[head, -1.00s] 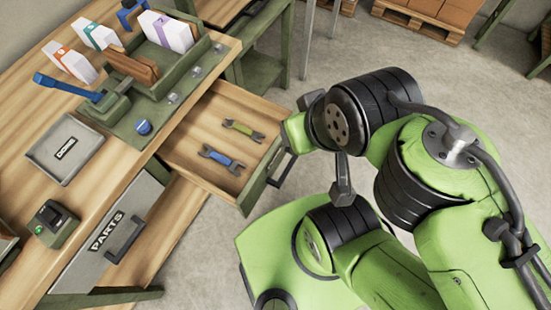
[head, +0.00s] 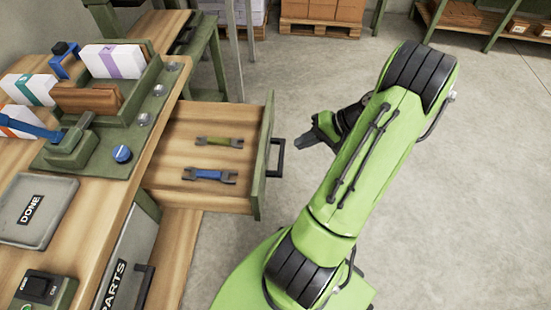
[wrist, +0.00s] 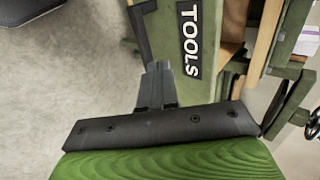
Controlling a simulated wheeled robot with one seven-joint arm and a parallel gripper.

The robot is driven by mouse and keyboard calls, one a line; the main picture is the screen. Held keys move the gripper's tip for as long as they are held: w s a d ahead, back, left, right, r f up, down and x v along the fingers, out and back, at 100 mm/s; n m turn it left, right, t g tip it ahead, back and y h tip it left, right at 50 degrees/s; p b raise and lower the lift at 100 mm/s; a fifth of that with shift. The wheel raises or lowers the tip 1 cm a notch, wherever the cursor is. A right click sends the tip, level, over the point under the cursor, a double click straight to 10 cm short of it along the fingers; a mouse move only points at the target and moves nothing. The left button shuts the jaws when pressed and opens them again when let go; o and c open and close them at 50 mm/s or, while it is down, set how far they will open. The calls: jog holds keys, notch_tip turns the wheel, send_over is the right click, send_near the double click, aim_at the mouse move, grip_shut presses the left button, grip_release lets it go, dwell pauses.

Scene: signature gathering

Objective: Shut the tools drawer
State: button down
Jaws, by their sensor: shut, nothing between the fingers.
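The tools drawer (head: 263,150) is pulled out from the wooden bench, with its dark handle (head: 276,158) on the front. My gripper (head: 303,143) is shut and empty, just right of the handle in the head view, with a small gap. In the wrist view the gripper's closed fingers (wrist: 158,68) point toward the drawer front; whether they touch it is unclear.
The bench holds a grey "DONE" tray (head: 35,212), an organizer with envelopes (head: 112,62), a blue-handled press (head: 75,140) and a small dark device (head: 42,289). The "PARTS" drawer (head: 130,265) is below. Open concrete floor lies to the right.

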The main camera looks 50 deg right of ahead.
jog(key=b+x, duration=0.3)
jog(key=x, duration=0.6)
jog(key=shift+a, duration=0.2)
jog(key=shift+w, duration=0.2)
